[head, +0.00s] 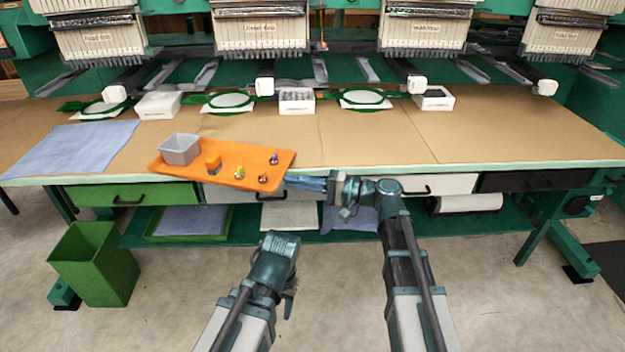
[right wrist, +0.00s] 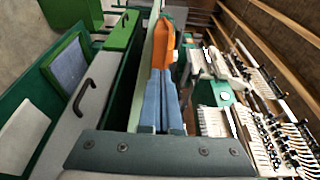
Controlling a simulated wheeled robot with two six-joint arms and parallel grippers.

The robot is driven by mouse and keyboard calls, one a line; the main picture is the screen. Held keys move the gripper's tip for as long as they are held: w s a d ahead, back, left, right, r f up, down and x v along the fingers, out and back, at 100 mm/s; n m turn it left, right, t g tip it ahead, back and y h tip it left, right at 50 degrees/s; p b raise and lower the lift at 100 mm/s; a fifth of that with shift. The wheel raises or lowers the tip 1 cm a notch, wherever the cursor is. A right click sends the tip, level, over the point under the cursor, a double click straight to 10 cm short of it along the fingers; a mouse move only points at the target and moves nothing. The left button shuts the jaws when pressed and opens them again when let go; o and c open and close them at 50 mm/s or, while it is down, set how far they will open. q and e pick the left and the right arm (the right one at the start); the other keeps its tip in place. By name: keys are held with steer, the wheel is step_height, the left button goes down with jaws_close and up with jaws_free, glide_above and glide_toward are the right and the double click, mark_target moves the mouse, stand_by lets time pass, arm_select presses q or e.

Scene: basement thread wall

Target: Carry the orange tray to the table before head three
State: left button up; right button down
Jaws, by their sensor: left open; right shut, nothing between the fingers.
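The orange tray (head: 225,153) lies at the table's front edge, left of centre in the head view. Its front right corner appears to stick out past the edge. It carries a grey open box (head: 180,148), an orange block (head: 213,164) and several small bobbin-like pieces. My right gripper (head: 290,181) is shut and empty, its tips close to the tray's right end; I cannot tell if they touch. In the right wrist view its blue fingers (right wrist: 158,100) are together, with the tray (right wrist: 165,45) just beyond. My left gripper (head: 289,305) is open and empty, low in front of the table.
The table's brown top (head: 480,130) is clear right of the tray. The third machine head from the left (head: 425,30) hangs over it. Green hoops and white boxes (head: 296,101) stand along the back. A blue cloth (head: 75,148) lies left; a green bin (head: 95,262) stands on the floor.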

mark_target(276, 186)
steer(key=shift+s+a, duration=0.25)
steer(key=shift+a, duration=0.3)
steer(key=shift+a, duration=0.1)
steer(key=shift+s+a, duration=0.4)
steer(key=shift+a, duration=0.2)
steer(key=shift+s+a, duration=0.35)
steer(key=shift+a, duration=0.25)
steer(key=shift+w, duration=0.1)
